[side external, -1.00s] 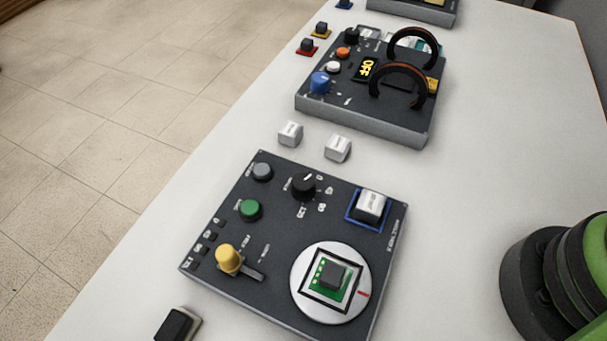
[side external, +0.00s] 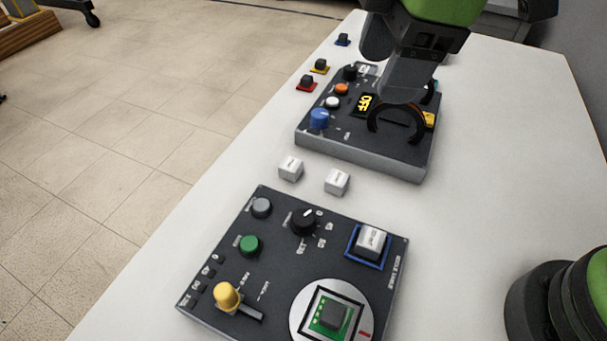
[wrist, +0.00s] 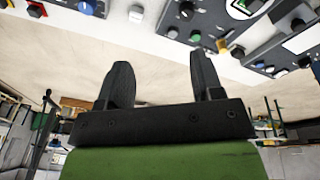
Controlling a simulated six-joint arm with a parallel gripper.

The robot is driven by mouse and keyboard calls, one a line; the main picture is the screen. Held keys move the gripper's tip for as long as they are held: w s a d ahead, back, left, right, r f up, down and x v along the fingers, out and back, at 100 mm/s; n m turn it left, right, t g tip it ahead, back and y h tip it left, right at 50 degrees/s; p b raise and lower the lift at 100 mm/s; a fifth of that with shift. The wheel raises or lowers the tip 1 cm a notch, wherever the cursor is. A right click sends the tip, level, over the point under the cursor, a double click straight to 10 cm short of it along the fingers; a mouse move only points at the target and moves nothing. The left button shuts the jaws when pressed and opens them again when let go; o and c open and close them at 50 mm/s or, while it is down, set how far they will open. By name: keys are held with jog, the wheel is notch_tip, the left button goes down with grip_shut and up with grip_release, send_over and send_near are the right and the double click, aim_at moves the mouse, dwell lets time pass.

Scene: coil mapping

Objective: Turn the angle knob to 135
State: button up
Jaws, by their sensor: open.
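The black angle knob (side external: 303,221) stands on the near dark panel (side external: 225,275) in the side external view. Its white pointer line points to the upper right, and small labels, too blurred to read surely, lie to its right and below. The knob is uncovered and apart from my gripper. My gripper (side external: 392,72) hangs at the upper right, over or in front of the far panel, well beyond the knob. In the wrist view my gripper (wrist: 162,64) has its two fingers spread apart with nothing between them.
The near panel also carries a grey button (side external: 261,208), a green button (side external: 249,246), a yellow-capped slider (side external: 227,297) and a round plate (side external: 362,318). Two white cubes (side external: 291,169) (side external: 337,182) lie between the panels. The far panel (side external: 340,153) has coil arches (side external: 397,120).

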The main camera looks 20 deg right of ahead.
aim_at(304, 217)
jog(key=a+f+n, duration=0.3)
jog(key=f, duration=0.1)
jog(key=a+f+n+g+h, duration=0.1)
jog(key=a+f+n, duration=0.1)
jog(key=a+f, duration=0.1)
jog(key=s+a+f+n, duration=0.1)
jog(key=a+f+n, duration=0.2)
jog(key=f, duration=0.1)
jog(key=shift+a+f+n+h, duration=0.1)
jog(key=shift+f+n+h, duration=0.2)
jog(key=shift+f, duration=0.05)
notch_tip(304, 217, down, 9)
jog(key=shift+f, duration=0.2)
jog(key=c, duration=0.9)
